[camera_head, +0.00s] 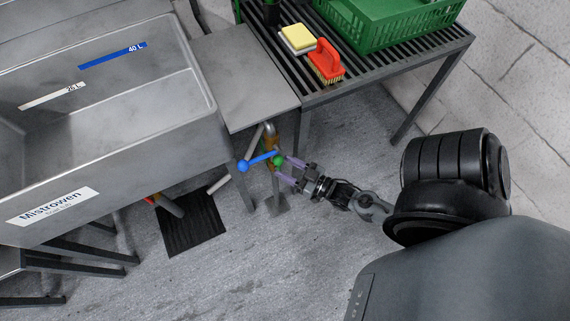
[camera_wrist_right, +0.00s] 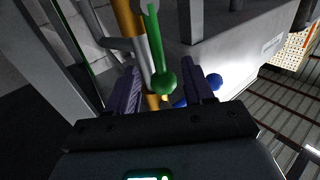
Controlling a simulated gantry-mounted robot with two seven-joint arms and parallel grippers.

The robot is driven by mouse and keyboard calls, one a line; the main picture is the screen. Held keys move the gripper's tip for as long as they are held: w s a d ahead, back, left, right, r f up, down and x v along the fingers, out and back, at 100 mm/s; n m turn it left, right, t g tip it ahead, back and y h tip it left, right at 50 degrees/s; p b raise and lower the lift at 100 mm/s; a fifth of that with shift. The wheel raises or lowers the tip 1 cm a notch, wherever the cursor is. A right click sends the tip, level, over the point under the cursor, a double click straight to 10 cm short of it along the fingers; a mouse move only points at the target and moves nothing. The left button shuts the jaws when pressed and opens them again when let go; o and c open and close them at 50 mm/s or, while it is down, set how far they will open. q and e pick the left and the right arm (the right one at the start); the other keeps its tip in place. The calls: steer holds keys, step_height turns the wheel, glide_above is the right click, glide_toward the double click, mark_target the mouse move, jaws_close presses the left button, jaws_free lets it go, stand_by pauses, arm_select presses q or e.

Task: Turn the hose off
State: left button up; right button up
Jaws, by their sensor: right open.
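A green lever with a round knob (camera_head: 278,160) sits on a valve by the brass-coloured pipe (camera_head: 269,137), under the metal side shelf. A blue lever with a ball end (camera_head: 244,166) points left beside it. My right gripper (camera_head: 287,171) is open, its purple fingers pointing left at the green knob. In the right wrist view, the green lever (camera_wrist_right: 154,45) and its knob (camera_wrist_right: 165,83) appear between the two spread fingers, with no clear contact. The blue ball (camera_wrist_right: 214,82) shows past the right finger. I cannot tell which pipe carries the hose. My left gripper is not in view.
A steel sink (camera_head: 120,165) stands at the left, with a black floor grate (camera_head: 190,222) below. A slatted table (camera_head: 385,62) at the top holds a green crate (camera_head: 385,22), a red brush (camera_head: 326,58) and a sponge (camera_head: 298,38). The floor at the lower middle is clear.

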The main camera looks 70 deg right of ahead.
steer(key=shift+w, duration=0.55)
steer(key=shift+c, duration=0.5)
